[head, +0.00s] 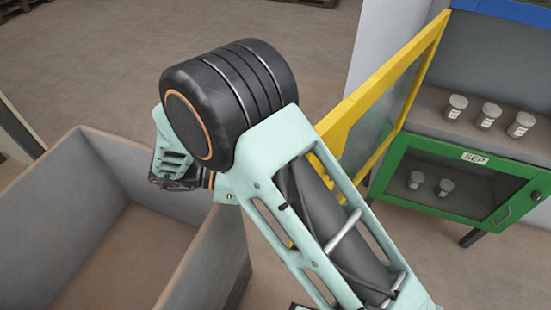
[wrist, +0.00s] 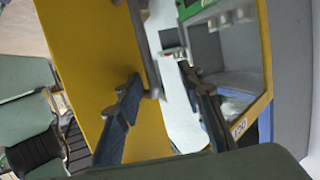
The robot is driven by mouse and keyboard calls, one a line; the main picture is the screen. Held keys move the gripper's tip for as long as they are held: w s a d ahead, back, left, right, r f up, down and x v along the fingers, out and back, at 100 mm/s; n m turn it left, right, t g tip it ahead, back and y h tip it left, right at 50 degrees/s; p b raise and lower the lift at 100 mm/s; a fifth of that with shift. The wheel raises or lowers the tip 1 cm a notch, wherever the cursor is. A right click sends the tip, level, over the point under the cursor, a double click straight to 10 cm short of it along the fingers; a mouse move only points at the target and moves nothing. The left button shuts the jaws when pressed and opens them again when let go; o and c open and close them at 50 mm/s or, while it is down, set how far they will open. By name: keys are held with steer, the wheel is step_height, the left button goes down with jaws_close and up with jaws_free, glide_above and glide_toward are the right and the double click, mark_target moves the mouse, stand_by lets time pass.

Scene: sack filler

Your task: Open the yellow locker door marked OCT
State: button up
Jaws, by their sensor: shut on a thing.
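The yellow locker door (head: 420,58), with a glass pane, stands swung out from the cabinet front in the head view. Its compartment (head: 425,120) is exposed, with white cups (head: 488,115) on the shelf. In the wrist view the yellow frame (wrist: 90,65) is close, and a small label (wrist: 238,129), turned and hard to read, sits on its right part. My gripper (wrist: 165,110) has one finger on each side of a grey bar (wrist: 148,55), which looks like the door's handle, and is shut on it. In the head view my arm hides the fingers and handle.
A green door (head: 450,185) marked SEP is closed below the open compartment. A blue edge (head: 505,10) shows above. A large open grey bin (head: 205,262) stands at the left, close to my arm.

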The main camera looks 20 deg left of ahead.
steer(key=shift+w+a+r, duration=0.25)
steer(key=shift+w+a, duration=0.3)
steer(key=shift+w+a+r, duration=0.2)
steer(key=shift+w+a, duration=0.3)
steer(key=shift+a, duration=0.05)
steer(key=o, duration=0.5)
steer(key=shift+w+a, duration=0.25)
steer(key=shift+a, duration=0.3)
steer(key=shift+w+a, duration=0.2)
steer(key=shift+a, duration=0.35)
steer(key=shift+c, duration=0.2)
steer(key=shift+w+a+f, duration=0.1)
steer(key=shift+w+a, duration=0.05)
steer(key=shift+a, duration=0.35)
steer(key=c, duration=0.5)
steer(key=shift+o, duration=0.2)
steer(key=shift+w+a+f, duration=0.1)
steer(key=shift+w+a, duration=0.4)
steer(key=shift+a, duration=0.35)
steer(key=shift+w+a+f, duration=0.1)
steer(key=shift+w+a, duration=0.4)
steer(key=shift+a, duration=0.3)
steer(key=shift+p, duration=0.35)
